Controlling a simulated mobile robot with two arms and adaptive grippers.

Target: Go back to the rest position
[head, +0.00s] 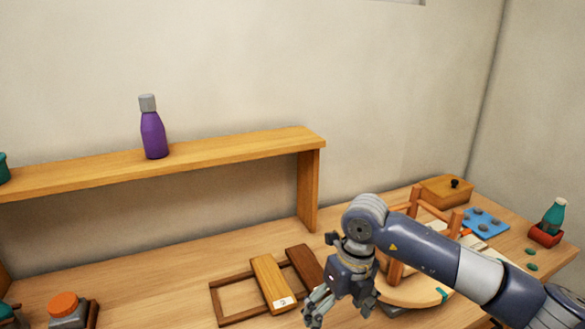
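My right arm comes in from the lower right over the table. My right gripper (340,311) points down with its fingers spread apart, and nothing shows between them. It is just right of a wooden frame (232,319) that has a light wood slat (268,281) and a dark slat (304,264) on it. Behind my arm, a small wooden stool-like piece (420,292) with a round seat and upright posts is partly hidden. My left gripper is not in view.
A shelf (230,148) bears a purple bottle (153,134). An orange-lidded jar (65,308) stands front left. At right are a wooden box (447,190), a blue tray (486,223) and a teal bottle in a red holder (545,235). The table's middle left is clear.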

